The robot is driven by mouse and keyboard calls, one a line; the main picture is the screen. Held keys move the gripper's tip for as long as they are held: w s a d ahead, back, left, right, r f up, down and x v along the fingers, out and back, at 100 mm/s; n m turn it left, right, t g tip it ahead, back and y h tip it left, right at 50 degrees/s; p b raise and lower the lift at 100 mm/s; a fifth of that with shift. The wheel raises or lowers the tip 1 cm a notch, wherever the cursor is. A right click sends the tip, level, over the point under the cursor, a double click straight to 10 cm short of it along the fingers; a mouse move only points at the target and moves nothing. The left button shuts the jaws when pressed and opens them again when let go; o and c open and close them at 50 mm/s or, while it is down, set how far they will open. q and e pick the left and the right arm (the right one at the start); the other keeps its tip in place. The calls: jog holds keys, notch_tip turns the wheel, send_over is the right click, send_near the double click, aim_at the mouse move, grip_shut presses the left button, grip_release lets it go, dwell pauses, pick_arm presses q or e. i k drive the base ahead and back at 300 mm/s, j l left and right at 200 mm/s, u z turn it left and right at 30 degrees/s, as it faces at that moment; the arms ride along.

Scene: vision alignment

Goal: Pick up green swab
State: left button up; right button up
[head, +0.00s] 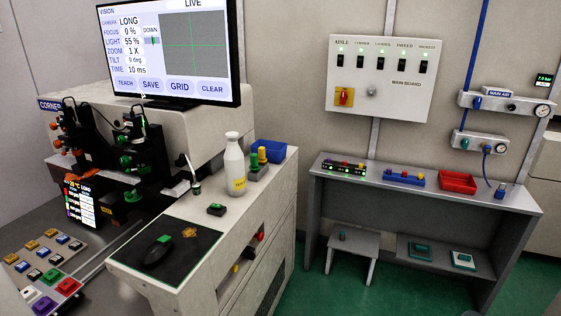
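No item can be identified for certain as the green swab. A small green upright piece (254,160) stands in a little holder beside a yellow-topped piece (262,154), on the white cabinet (280,185) right of the white bottle (234,168). A small black item with a green top (216,209) lies on the same cabinet, in front of the bottle. Neither of my grippers shows in the head view.
A blue bin (269,151) stands behind the holder. The monitor (172,48) overhangs at left. A grey bench (480,190) at right holds a red tray (457,182). Green floor lies between them.

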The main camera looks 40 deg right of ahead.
aim_at(254, 166)
jog(key=z, duration=1.1)
